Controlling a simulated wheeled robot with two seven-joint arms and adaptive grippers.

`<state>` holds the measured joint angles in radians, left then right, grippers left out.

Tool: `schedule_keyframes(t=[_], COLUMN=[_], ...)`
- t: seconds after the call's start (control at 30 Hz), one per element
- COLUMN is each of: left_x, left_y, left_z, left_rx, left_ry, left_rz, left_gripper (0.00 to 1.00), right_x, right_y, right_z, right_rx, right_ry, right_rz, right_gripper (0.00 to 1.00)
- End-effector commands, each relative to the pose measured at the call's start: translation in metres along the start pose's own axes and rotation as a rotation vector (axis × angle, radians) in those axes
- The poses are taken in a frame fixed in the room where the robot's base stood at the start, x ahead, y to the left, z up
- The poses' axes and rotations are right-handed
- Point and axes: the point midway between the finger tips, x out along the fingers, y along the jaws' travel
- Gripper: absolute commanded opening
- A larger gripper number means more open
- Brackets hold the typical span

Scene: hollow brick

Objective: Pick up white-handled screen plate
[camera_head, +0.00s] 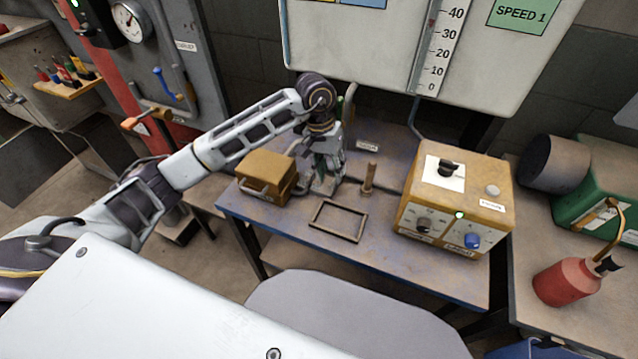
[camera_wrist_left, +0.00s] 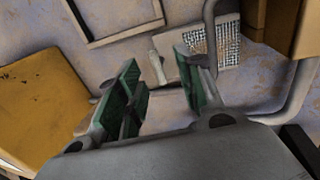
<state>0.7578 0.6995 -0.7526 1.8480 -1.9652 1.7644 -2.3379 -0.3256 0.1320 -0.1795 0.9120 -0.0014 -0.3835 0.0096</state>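The screen plate (camera_wrist_left: 226,42) is a pale frame with a fine mesh, lying on the worn workbench in the left wrist view. Its white handle (camera_wrist_left: 158,66) points toward the gap between my fingers. My left gripper (camera_wrist_left: 163,78) is open, with green-lined fingers on either side of the handle's end, and nothing is held. In the head view the left gripper (camera_head: 324,183) points down at the back of the bench, and I cannot make out the plate there. My right gripper is not in view.
On the bench (camera_head: 285,225), a yellow-brown box (camera_head: 267,172) stands left of the gripper. An empty rectangular frame (camera_head: 339,221) lies in front, a wooden peg (camera_head: 369,178) stands right, and a control box (camera_head: 456,205) is farther right. The front strip is clear.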

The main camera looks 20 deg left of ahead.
Motion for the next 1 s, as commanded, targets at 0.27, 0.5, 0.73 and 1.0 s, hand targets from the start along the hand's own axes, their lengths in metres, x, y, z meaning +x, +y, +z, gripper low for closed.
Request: schedule_keyframes(t=[0.27, 0.5, 0.73, 1.0], left_x=[0.028, 0.034, 0.034, 0.034], left_y=[0.003, 0.003, 0.003, 0.002], left_z=[0.0, -0.001, -0.001, -0.001], left_rx=[-0.001, 0.0, 0.0, -0.001], left_ry=[-0.002, 0.0, 0.0, 0.0], left_rz=[0.0, -0.001, -0.001, -0.001], left_gripper=[0.37, 0.37, 0.37, 0.21], right_x=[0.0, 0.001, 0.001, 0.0], right_y=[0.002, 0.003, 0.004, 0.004], right_z=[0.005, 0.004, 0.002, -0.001], right_rx=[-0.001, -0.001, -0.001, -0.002], right_ry=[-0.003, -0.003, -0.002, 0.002], right_rz=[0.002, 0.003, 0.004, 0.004], right_gripper=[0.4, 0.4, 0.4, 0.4])
